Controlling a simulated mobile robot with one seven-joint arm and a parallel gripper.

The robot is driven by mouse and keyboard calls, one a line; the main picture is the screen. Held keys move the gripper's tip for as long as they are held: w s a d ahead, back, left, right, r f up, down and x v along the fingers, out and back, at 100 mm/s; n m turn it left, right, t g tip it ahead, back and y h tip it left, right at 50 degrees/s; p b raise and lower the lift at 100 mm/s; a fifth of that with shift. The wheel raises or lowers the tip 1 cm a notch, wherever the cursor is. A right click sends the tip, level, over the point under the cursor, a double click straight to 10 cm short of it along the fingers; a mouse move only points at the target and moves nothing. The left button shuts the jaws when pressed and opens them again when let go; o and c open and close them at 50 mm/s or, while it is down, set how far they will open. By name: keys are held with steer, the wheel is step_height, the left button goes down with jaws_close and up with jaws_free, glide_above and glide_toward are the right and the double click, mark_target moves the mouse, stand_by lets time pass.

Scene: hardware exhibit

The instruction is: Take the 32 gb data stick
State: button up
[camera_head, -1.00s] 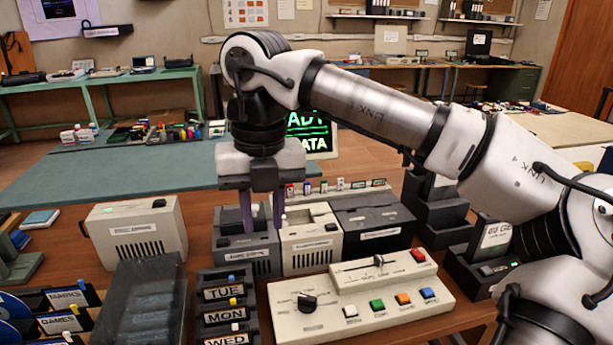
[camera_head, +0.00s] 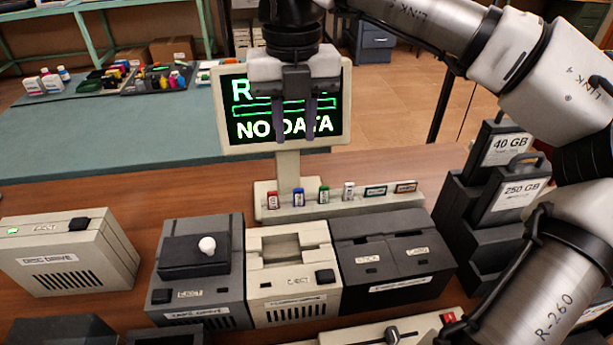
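Several small data sticks stand in a row in a pale holder (camera_head: 335,208) at the monitor's foot: a red one (camera_head: 273,200), a blue one (camera_head: 298,197), a green one (camera_head: 323,194) and a white one (camera_head: 348,190). Two flatter pieces, one dark (camera_head: 375,190) and one red (camera_head: 405,187), sit at the row's right end. Their labels are too small to read, so I cannot tell which is 32 GB. My gripper (camera_head: 320,135) points down, open and empty, appearing above the row and overlapping the monitor screen.
The monitor (camera_head: 225,110) reads "NO DATA". A disc drive (camera_head: 75,275) is at left. Cartridges marked 40 GB (camera_head: 505,148) and 250 GB (camera_head: 515,195) stand at right.

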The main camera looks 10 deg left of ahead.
glide_above(299, 190)
steer(key=f, duration=0.7)
steer(key=shift+s+a+f, duration=0.1)
steer(key=shift+s+f, duration=0.1)
steer(key=shift+f, duration=0.2)
steer(key=shift+w+f+p, duration=0.15)
steer(key=shift+f+p, duration=0.55)
steer(key=shift+f, duration=2.25)
jaws_close()
